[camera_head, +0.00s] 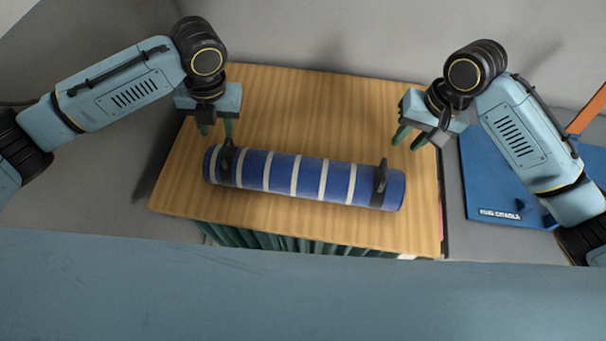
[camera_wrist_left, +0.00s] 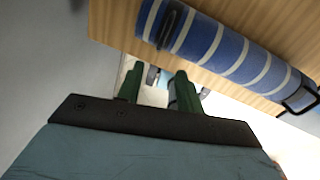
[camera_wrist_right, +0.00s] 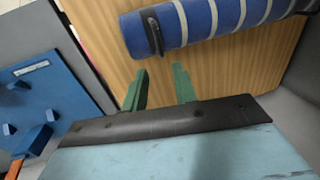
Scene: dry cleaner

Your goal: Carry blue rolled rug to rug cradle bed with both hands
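The blue rolled rug (camera_head: 309,179) with white stripes lies on a wooden table top, with a black strap handle near each end. It also shows in the left wrist view (camera_wrist_left: 236,61) and the right wrist view (camera_wrist_right: 203,20). My left gripper (camera_head: 215,129) is open and empty, behind the rug's left strap handle (camera_head: 227,160). My right gripper (camera_head: 409,140) is open and empty, behind and to the right of the right strap handle (camera_head: 380,179). Neither touches the rug. The blue rug cradle bed (camera_head: 493,183), labelled at its front, is partly hidden by my right arm.
The wooden table (camera_head: 310,108) has bare room behind the rug. Dark green folded cloth (camera_head: 290,243) shows below its front edge. Small blue blocks (camera_wrist_right: 48,115) stand up from the cradle bed. An orange bar (camera_head: 588,112) rises at the far right. A grey wall is behind.

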